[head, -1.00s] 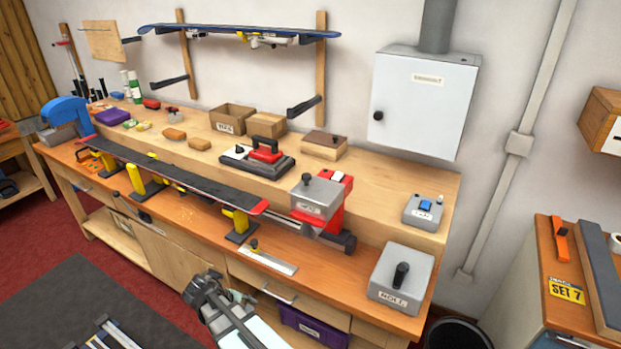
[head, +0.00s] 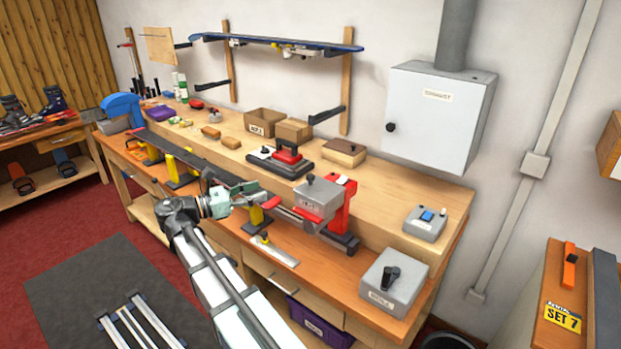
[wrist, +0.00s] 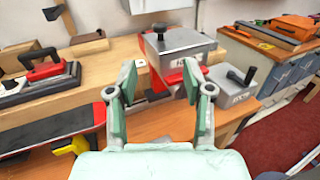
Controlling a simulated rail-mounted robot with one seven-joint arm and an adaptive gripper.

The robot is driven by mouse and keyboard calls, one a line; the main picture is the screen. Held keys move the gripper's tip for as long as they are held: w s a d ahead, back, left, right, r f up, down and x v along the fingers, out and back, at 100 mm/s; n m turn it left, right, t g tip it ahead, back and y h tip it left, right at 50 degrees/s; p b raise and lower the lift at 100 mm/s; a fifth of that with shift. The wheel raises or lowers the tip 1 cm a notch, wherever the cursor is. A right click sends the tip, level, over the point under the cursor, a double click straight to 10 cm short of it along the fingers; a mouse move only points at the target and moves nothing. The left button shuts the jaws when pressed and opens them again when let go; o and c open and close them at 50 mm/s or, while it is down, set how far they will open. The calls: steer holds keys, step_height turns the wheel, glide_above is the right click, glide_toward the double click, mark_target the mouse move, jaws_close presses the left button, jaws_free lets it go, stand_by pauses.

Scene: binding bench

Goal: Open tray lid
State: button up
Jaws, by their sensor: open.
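A grey lidded box (head: 318,200) with a small dark knob on top stands beside a red upright on the bench. It also shows in the wrist view (wrist: 182,47), ahead of my fingers. A second grey box (head: 393,285) with a black handle on top sits at the bench's front right, and in the wrist view (wrist: 235,88) it is at right. Both look closed. Their labels are too blurred to read, so I cannot tell which is the tray. My gripper (head: 243,190) is open and empty, left of the knobbed box; its two fingers (wrist: 160,95) stand apart in the wrist view.
A long dark board (head: 188,152) on yellow supports lies left of my gripper. A black tool with a red handle (head: 283,160), cardboard boxes (head: 264,121) and a grey switch box (head: 425,222) stand on the raised shelf. A ruler-like strip (head: 275,252) lies at the front edge.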

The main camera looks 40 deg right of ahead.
mark_target(307, 177)
steer(key=s+d+p, duration=0.1)
steer(key=d, duration=0.4)
steer(key=s+d+p, duration=0.1)
steer(key=d+p, duration=0.1)
steer(key=d, duration=0.4)
steer(key=s+d+p, duration=0.1)
steer(key=d, duration=0.5)
steer(key=shift+s, duration=0.2)
jaws_close()
